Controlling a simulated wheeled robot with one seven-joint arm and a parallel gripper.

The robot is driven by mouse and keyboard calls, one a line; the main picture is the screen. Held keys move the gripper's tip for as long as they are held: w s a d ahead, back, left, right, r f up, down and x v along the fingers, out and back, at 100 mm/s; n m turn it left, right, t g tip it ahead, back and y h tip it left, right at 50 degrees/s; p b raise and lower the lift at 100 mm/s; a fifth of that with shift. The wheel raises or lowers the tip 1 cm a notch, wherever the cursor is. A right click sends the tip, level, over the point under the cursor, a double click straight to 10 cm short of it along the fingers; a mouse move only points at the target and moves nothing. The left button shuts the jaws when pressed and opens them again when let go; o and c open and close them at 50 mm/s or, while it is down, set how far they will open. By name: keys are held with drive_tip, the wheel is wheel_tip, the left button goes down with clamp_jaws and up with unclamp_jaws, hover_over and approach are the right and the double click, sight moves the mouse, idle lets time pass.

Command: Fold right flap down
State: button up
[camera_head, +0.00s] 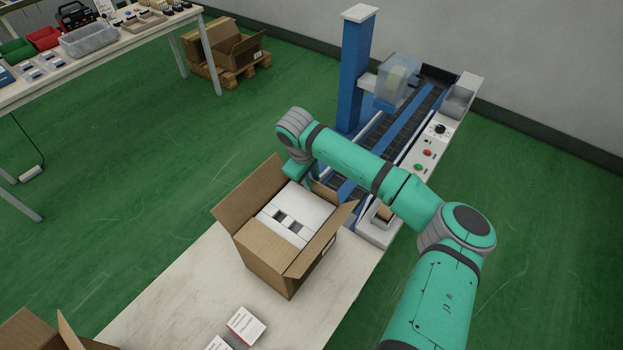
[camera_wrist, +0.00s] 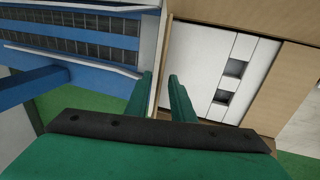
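An open cardboard box (camera_head: 268,262) stands on the pale table with white contents (camera_head: 297,214) inside that show two dark square gaps. Its right flap (camera_head: 322,240) stands up and leans outward. The left flap (camera_head: 248,192) also stands up. My gripper (camera_head: 301,175) is at the far side of the box, and its fingers are mostly hidden in the head view. In the wrist view my gripper (camera_wrist: 163,97) has its two fingers apart, one on each side of a thin cardboard edge (camera_wrist: 161,65). Contact with that edge cannot be told. The white contents (camera_wrist: 205,65) lie to the right.
A blue conveyor machine (camera_head: 352,75) with a control panel (camera_head: 428,150) stands close behind the box. Two small white cartons (camera_head: 245,325) lie on the table (camera_head: 185,290) in front. Another open box (camera_head: 40,332) is at lower left.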

clamp_jaws()
idle(1.4)
